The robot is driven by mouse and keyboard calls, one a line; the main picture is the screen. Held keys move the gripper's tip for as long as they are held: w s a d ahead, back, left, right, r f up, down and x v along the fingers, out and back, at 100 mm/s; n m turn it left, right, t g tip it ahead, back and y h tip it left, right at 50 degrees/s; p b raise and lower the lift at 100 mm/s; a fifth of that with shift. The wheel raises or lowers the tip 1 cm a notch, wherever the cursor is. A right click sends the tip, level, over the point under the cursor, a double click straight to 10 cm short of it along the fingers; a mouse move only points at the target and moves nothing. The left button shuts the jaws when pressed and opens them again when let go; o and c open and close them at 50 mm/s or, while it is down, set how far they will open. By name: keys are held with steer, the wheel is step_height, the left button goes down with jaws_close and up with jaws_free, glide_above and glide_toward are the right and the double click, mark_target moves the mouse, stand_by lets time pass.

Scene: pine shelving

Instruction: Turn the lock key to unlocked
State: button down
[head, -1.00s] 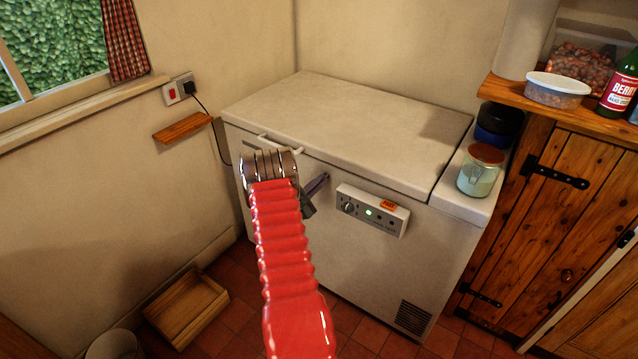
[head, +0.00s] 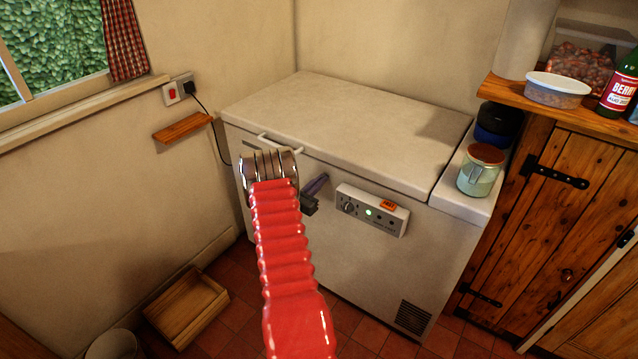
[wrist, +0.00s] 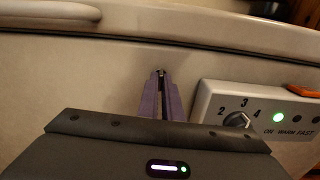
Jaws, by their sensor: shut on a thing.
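The white chest freezer (head: 340,120) stands in the corner with its lid shut. My gripper (head: 324,180) is at its front face, left of the control panel (head: 372,210). In the wrist view, the purple fingers of my gripper (wrist: 161,76) come close together at a small dark part, the lock key (wrist: 161,72), on the freezer front. The fingers are shut on it and hide most of it, so I cannot tell which way it is turned. The panel in the wrist view (wrist: 255,112) has a numbered dial (wrist: 237,121) and a lit green lamp (wrist: 278,117).
The lid handle (head: 280,143) is just above my wrist. A glass jar (head: 481,170) with a brown lid stands at the freezer's right end. A wooden cupboard (head: 560,220) is on the right. A wooden crate (head: 187,307) lies on the floor at left.

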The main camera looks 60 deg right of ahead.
steer(key=shift+f+n, duration=0.1)
steer(key=shift+n, duration=0.2)
steer(key=c, duration=1.9)
jaws_free()
steer(key=shift+c, duration=0.2)
steer(key=w+a, duration=0.2)
steer(key=a, duration=1.1)
steer(key=shift+a, duration=0.35)
steer(key=shift+w, duration=0.1)
